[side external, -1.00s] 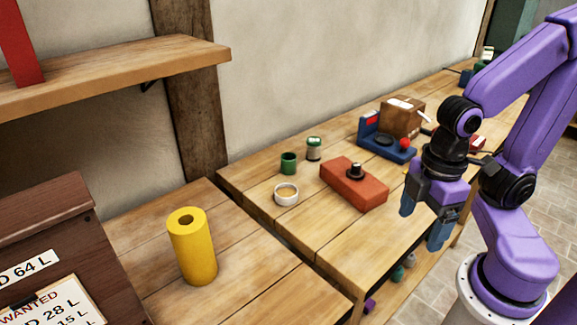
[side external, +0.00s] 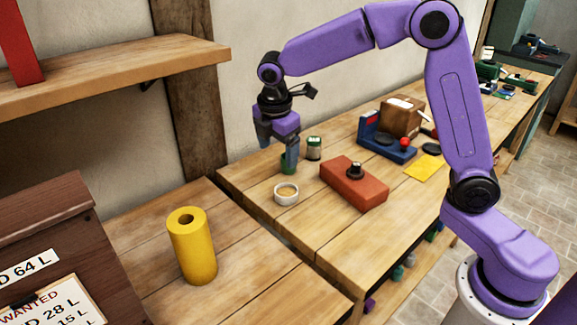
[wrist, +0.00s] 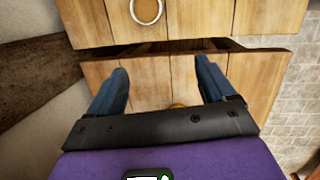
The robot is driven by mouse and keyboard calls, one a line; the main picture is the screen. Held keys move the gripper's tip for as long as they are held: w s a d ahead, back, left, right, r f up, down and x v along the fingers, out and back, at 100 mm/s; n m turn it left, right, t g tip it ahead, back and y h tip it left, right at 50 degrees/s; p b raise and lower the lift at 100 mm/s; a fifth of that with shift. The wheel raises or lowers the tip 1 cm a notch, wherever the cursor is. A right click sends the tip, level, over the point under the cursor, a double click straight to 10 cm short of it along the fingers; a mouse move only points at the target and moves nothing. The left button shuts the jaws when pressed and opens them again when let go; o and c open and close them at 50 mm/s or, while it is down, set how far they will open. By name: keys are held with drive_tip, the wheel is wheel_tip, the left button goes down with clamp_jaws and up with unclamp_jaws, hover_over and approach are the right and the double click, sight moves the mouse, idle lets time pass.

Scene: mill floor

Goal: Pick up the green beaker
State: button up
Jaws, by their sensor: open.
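The green beaker (side external: 285,168) stands on the wooden table near its back left edge in the side view. My gripper (side external: 278,153) is above and around that spot, fingers pointing down, and one finger partly covers the beaker. Whether finger and beaker touch cannot be told. In the wrist view the fingers of my gripper (wrist: 161,66) are apart with nothing held between them. The beaker cannot be made out in the wrist view.
A white bowl (side external: 286,194) and a green-and-white jar (side external: 314,148) stand close to the beaker. A red brick-like block (side external: 352,188) lies to the right. A yellow cylinder (side external: 193,248) stands on the nearer table, across a gap. A shelf (side external: 120,76) juts out at upper left.

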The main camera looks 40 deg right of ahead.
drive_tip(key=w+d+f+n+h, duration=0.1)
drive_tip(key=w+d+f+n, duration=0.1)
drive_tip(key=w+d, duration=0.5)
drive_tip(key=n+h, duration=0.1)
hover_over(285, 172)
drive_tip(key=f, duration=1.3)
drive_tip(key=shift+w+d+f, duration=0.1)
drive_tip(key=shift+w+d, duration=0.05)
drive_tip(key=shift+w, duration=0.05)
drive_tip(key=shift+s+x, duration=0.15)
drive_tip(key=shift+x, duration=1.2)
drive_tip(key=shift+s+x, duration=0.15)
drive_tip(key=shift+x, duration=1.2)
drive_tip(key=c, duration=1.1)
